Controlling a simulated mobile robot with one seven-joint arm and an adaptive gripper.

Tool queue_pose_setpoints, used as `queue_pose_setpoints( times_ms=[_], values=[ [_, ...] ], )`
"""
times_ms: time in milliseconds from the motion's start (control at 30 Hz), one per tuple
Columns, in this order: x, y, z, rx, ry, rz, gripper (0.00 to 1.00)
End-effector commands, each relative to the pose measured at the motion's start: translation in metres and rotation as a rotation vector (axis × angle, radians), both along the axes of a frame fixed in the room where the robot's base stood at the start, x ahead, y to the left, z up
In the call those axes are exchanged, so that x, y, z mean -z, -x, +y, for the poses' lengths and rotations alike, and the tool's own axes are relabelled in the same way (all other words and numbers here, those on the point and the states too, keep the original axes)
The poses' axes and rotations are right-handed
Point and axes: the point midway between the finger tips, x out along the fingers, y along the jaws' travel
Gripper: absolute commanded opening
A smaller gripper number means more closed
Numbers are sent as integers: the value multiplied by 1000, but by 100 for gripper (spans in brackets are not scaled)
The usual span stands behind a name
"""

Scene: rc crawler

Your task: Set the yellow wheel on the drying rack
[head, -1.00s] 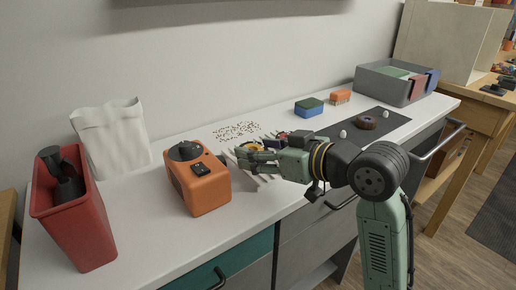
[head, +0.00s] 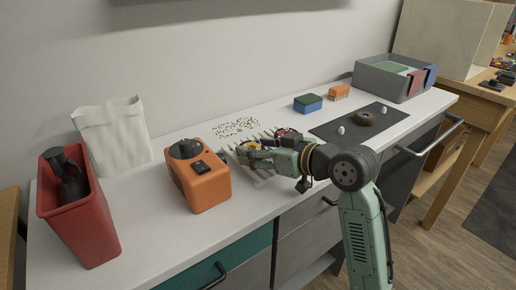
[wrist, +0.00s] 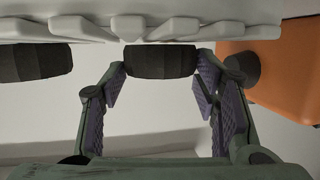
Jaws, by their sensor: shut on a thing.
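The yellow wheel (head: 250,144) is in my gripper (head: 246,154), over the white drying rack (head: 264,178) in the head view. My gripper hides part of both. In the wrist view, my fingers (wrist: 160,78) are closed against the sides of a dark tyre (wrist: 160,62); no yellow shows from this side. The slats of the rack (wrist: 175,27) are right at the tyre's upper edge in that view. I cannot tell whether the wheel rests on the rack.
A second wheel, reddish (head: 287,134), is at the rack's right end; its dark tyre (wrist: 36,62) shows in the wrist view. An orange machine (head: 205,185) stands close left of my gripper.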

Motion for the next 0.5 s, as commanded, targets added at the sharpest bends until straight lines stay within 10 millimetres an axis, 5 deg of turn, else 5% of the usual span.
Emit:
queue_pose_setpoints(
  times_ms=[67, 100, 500],
  values=[
    [4, 0, 0, 0, 0, 0, 28],
    [3, 0, 0, 0, 0, 0, 57],
    [3, 0, 0, 0, 0, 0, 76]
  ],
)
